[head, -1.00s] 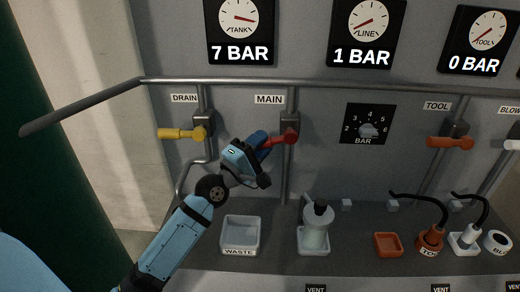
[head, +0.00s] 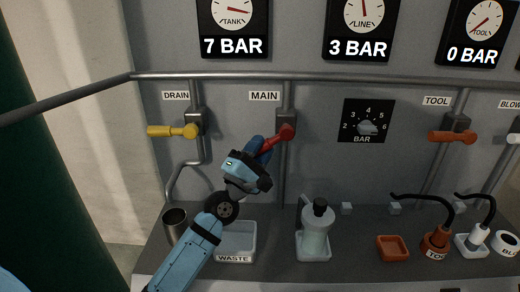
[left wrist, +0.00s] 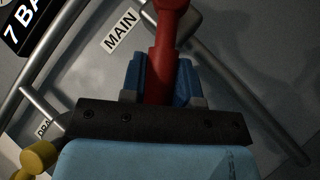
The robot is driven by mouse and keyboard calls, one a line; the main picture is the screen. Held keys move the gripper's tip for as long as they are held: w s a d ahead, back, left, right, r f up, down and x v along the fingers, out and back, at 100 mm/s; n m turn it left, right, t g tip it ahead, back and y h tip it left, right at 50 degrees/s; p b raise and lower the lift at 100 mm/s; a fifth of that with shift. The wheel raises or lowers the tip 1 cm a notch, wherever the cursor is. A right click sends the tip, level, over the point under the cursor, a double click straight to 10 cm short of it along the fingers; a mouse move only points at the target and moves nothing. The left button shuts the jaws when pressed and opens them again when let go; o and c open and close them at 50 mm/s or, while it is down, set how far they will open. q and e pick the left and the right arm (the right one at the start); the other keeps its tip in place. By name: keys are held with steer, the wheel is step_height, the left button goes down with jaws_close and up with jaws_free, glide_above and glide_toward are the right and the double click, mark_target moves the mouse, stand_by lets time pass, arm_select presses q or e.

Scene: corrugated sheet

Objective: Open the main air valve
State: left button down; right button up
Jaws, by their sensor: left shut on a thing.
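The main air valve has a red handle (head: 279,138) on the pipe below the MAIN label (head: 264,96). The handle slants down to the left from its pivot. My left gripper (head: 258,150) is shut on the red handle. In the left wrist view the red handle (left wrist: 161,70) runs between the blue fingers of my left gripper (left wrist: 160,82). The line gauge (head: 357,29) reads 3 BAR, and the tank gauge (head: 233,28) reads 7 BAR. My right gripper is in neither view.
The yellow drain handle (head: 172,131) is left of the main valve. A pressure dial (head: 367,124) is on its right, then the orange tool handle (head: 452,137). The shelf below holds a metal cup (head: 175,224), a waste tray (head: 235,258) and a bottle (head: 316,230).

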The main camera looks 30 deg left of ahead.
arm_select(q)
steer(key=c, duration=0.9)
jaws_free()
steer(key=shift+o, duration=0.2)
steer(key=shift+f, duration=0.1)
steer(key=b+v, duration=0.3)
steer(key=v, duration=1)
steer(key=shift+s, duration=0.35)
steer(key=shift+f, duration=0.15)
